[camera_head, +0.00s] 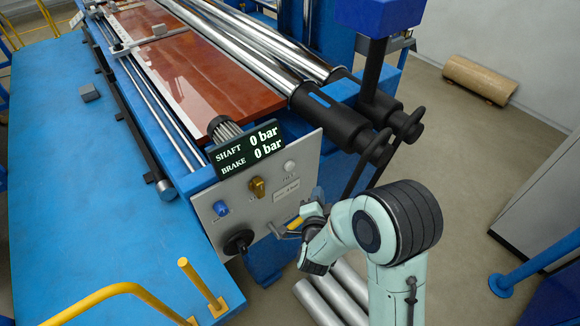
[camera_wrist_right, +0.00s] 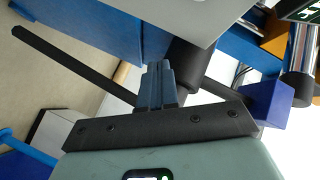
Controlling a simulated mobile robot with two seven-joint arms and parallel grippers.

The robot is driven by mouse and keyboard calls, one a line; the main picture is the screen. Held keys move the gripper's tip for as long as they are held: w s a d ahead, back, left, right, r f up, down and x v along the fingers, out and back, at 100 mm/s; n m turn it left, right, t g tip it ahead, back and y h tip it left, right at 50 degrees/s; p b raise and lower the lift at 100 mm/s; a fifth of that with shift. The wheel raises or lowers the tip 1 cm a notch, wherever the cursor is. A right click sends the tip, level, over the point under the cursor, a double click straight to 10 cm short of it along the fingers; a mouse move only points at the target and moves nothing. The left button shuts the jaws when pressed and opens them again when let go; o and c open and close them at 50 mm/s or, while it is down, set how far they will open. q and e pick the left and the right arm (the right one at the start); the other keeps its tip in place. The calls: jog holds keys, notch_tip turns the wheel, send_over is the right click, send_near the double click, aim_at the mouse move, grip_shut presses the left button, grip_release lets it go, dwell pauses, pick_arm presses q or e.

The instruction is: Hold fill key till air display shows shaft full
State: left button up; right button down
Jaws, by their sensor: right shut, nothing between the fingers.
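The air display (camera_head: 248,149) on the grey control panel (camera_head: 285,205) reads SHAFT 0 bar and BRAKE 0 bar. Below it the panel carries a blue knob (camera_head: 221,208), a brass-coloured control (camera_head: 257,187), a round white button (camera_head: 289,166) and a black knob (camera_head: 238,242). Their small labels are too small to read, so I cannot tell which is the fill key. My right gripper (camera_head: 275,231) is at the panel's lower right, below the white button. In the right wrist view its fingers (camera_wrist_right: 160,84) are shut and empty, near the panel's edge (camera_wrist_right: 200,14). My left gripper is out of view.
Long steel rollers (camera_head: 250,50) with black ends lie above the panel beside a red-brown table (camera_head: 185,75). A yellow rail (camera_head: 110,292) stands at lower left. Pale tubes (camera_head: 335,295) lie below my right arm. A brown roll (camera_head: 480,79) lies on open floor.

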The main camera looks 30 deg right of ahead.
aim_at(290, 167)
jog(key=w+p, duration=0.1)
jog(key=w, duration=0.7)
jog(key=shift+w+a+p, duration=0.35)
jog(key=shift+w+p, duration=0.05)
dwell(1.9)
jog(key=shift+w, duration=0.4)
jog(key=shift+w+a, duration=0.1)
jog(key=shift+w, duration=0.35)
dwell(4.1)
